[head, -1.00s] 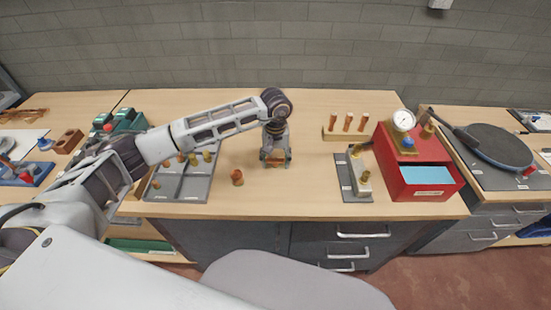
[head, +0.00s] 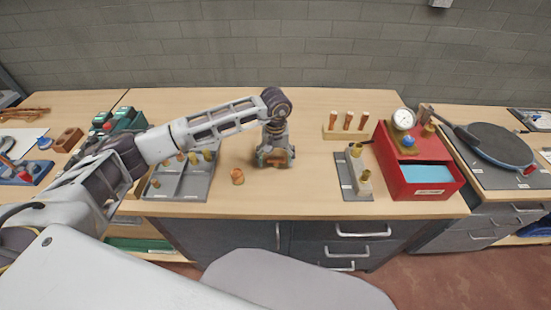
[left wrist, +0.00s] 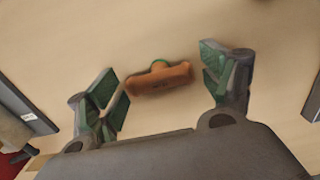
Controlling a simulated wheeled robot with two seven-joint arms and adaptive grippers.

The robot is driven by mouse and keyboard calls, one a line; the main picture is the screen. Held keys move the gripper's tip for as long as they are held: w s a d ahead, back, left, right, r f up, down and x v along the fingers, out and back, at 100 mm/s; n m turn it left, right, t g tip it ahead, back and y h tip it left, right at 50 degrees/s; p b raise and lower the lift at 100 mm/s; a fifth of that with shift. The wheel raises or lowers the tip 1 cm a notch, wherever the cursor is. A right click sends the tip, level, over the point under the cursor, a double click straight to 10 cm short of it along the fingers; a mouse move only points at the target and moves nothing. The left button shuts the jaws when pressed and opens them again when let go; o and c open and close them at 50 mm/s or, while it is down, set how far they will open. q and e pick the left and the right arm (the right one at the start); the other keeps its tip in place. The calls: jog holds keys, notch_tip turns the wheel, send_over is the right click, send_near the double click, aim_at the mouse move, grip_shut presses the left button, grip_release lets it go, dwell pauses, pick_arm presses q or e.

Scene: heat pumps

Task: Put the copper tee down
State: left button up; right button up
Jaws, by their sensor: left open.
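The copper tee (left wrist: 160,79) lies on the wooden bench top between the two spread fingers in the left wrist view. In the head view the copper tee (head: 278,163) shows as a small orange-brown patch under my left gripper (head: 274,161), partly hidden by it. My left gripper (left wrist: 165,85) is open, with a finger on each side of the tee and visible gaps to both. My right gripper is not in view.
A short copper fitting (head: 238,176) stands left of the gripper, beside a grey compartment tray (head: 187,188). To the right are a wooden block (head: 345,135) with copper pieces, a grey mat (head: 347,187) with a fitting, and a red box (head: 408,183) with a gauge. Bare bench lies between.

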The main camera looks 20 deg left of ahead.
aim_at(276, 158)
pick_arm(q)
jog(key=shift+r, duration=0.2)
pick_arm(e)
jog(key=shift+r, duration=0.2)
pick_arm(q)
notch_tip(276, 158, up, 12)
jog(key=shift+b, duration=0.45)
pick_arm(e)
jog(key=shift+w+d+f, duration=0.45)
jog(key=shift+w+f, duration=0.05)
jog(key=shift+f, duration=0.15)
pick_arm(q)
jog(key=shift+f, duration=0.1)
jog(key=shift+c, duration=0.3)
